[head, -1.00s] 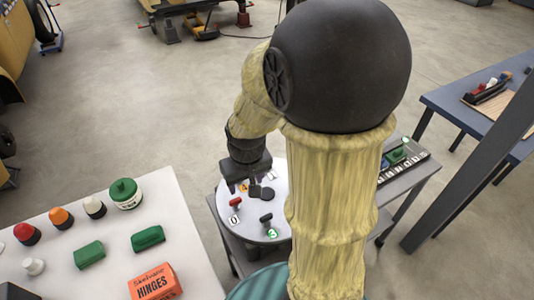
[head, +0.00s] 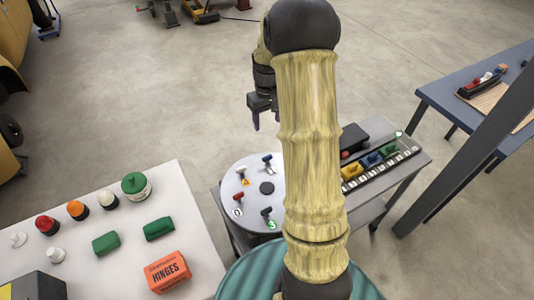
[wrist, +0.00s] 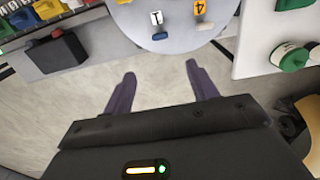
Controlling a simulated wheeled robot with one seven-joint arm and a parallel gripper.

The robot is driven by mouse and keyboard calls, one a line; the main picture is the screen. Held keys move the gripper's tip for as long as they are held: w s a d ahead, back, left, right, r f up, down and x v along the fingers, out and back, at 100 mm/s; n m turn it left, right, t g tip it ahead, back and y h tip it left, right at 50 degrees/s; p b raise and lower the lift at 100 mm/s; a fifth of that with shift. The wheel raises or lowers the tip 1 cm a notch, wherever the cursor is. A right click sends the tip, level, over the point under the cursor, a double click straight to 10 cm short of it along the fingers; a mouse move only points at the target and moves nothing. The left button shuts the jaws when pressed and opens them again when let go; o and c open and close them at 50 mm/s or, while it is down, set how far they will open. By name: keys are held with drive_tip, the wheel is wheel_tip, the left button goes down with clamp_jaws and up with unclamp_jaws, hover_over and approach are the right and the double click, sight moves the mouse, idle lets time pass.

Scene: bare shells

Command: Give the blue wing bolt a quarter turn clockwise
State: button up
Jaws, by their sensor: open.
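A small blue wing bolt (head: 267,159) stands at the back of the pale round plate (head: 250,193), beside a white label. In the wrist view the blue wing bolt (wrist: 160,36) is near the plate's edge, by label 1. A red wing bolt (head: 238,197), a black one (head: 266,213) and a whitish one by the orange label 4 (wrist: 204,25) are on the same plate. My gripper (head: 266,121) is open and empty, with purple fingers pointing down beyond the plate's far edge. In the wrist view its fingertips (wrist: 160,70) are apart, with floor between them.
A rail with yellow, blue (head: 372,160) and green pieces and a black box (head: 354,138) stand right of the plate. A white table (head: 90,270) at left holds caps, green items and an orange hinges box (head: 167,272). Open floor lies behind.

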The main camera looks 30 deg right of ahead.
sight(267, 157)
wheel_tip(267, 157, down, 17)
drive_tip(key=p, duration=0.5)
drive_tip(key=shift+f, duration=0.1)
drive_tip(key=c, duration=1)
